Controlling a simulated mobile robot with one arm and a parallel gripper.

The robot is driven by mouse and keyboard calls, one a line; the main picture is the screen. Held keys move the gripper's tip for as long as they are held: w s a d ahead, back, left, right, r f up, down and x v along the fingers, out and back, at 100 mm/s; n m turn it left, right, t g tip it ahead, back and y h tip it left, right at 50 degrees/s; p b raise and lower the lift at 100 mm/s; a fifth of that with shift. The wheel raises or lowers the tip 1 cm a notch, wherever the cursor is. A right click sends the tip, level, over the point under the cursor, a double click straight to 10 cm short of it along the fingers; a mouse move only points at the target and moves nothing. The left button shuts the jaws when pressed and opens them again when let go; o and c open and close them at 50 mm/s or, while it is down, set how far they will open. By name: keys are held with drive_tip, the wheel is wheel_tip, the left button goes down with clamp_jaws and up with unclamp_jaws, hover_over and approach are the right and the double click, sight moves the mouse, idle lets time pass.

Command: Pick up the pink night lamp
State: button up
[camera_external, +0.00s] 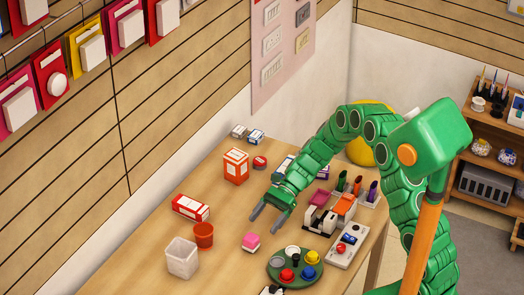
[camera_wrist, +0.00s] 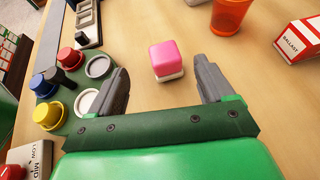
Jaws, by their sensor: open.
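The pink night lamp (camera_external: 251,241) is a small rounded pink block on a white base, standing on the wooden table. In the wrist view the pink night lamp (camera_wrist: 166,60) lies just beyond and between my fingertips, a little left of the middle of the gap. My gripper (camera_external: 270,216) is open and empty above the table, up and to the right of the lamp in the external view. Its two grey fingers also show in the wrist view (camera_wrist: 162,86). The lamp is not touched by either finger and is fully visible.
A green round tray (camera_external: 290,283) with several coloured knobs stands close to the lamp. An orange cup (camera_external: 204,235), a white bin (camera_external: 182,257) and a red-white box (camera_external: 190,207) stand to the left. A white switch panel (camera_external: 347,245) is at the right. Bare table surrounds the lamp.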

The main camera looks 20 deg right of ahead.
sight(254, 234)
drive_tip(key=shift+w+f+x, duration=0.15)
drive_tip(key=shift+x, duration=1.75)
drive_tip(key=shift+w+f+x, duration=0.1)
drive_tip(key=shift+w+x, duration=0.05)
drive_tip(key=shift+x, duration=1.8)
drive_tip(key=c, duration=1.1)
